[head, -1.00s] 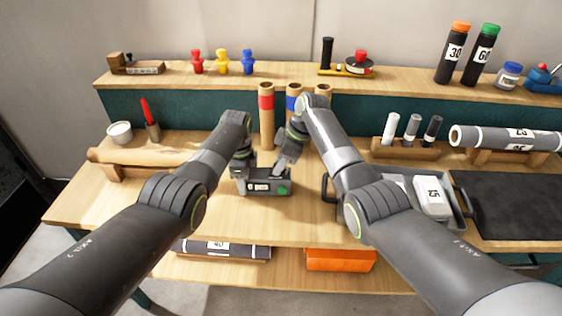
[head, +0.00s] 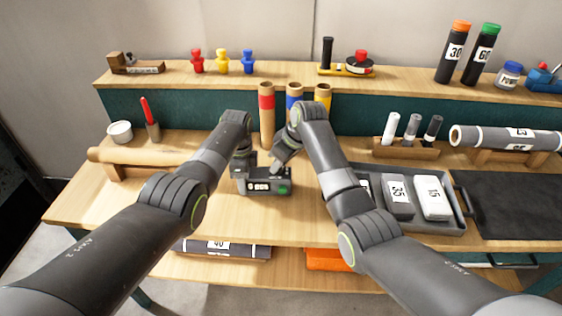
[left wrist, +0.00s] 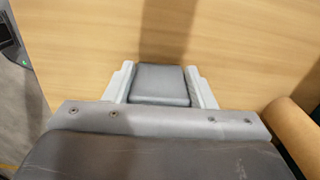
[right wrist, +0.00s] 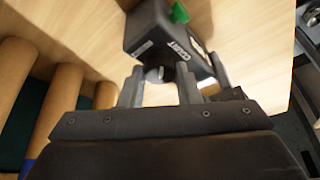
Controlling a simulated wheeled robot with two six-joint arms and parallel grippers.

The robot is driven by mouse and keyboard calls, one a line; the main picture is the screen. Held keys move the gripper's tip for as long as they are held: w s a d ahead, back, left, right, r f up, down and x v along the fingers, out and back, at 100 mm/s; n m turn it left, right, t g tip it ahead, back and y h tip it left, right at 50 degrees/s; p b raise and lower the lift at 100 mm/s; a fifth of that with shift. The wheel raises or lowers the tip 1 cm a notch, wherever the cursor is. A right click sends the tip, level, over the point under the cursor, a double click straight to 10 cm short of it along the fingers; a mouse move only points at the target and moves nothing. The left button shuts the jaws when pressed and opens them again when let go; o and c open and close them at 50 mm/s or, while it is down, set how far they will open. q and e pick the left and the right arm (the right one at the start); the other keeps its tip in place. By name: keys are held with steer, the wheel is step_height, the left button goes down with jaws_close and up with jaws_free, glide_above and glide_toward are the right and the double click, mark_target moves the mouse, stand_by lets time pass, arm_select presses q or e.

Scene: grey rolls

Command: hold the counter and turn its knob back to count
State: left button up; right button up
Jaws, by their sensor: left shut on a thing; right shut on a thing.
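The counter (head: 268,187) is a small dark grey box with a display, reading something like "0 pcs", and a green part at its right. It stands on the worktop in the middle of the head view. My left gripper (head: 242,179) is shut on its left end; the left wrist view shows the grey body (left wrist: 162,84) between the fingers. My right gripper (head: 279,171) is at the counter's top right. In the right wrist view its fingers are around the small knob (right wrist: 157,74) on the counter's side (right wrist: 150,30). The fingers partly hide the knob.
Cardboard tubes with red, blue and yellow bands (head: 267,115) stand just behind the counter. A grey tray (head: 455,218) with labelled boxes lies to the right. A brown roll (head: 140,156) lies on a holder at the left. The worktop in front of the counter is clear.

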steer(key=m+t+h, duration=0.1)
steer(key=m, duration=0.3)
steer(key=shift+s+a, duration=0.1)
steer(key=m+h, duration=0.1)
steer(key=m, duration=0.3)
steer(key=shift+m+t+h, duration=0.3)
steer(key=shift+t+h, duration=0.1)
steer(key=o, duration=1)
steer(key=shift+a, duration=0.1)
steer(key=shift+r, duration=0.1)
steer(key=v, duration=1.2)
steer(key=shift+a, duration=0.1)
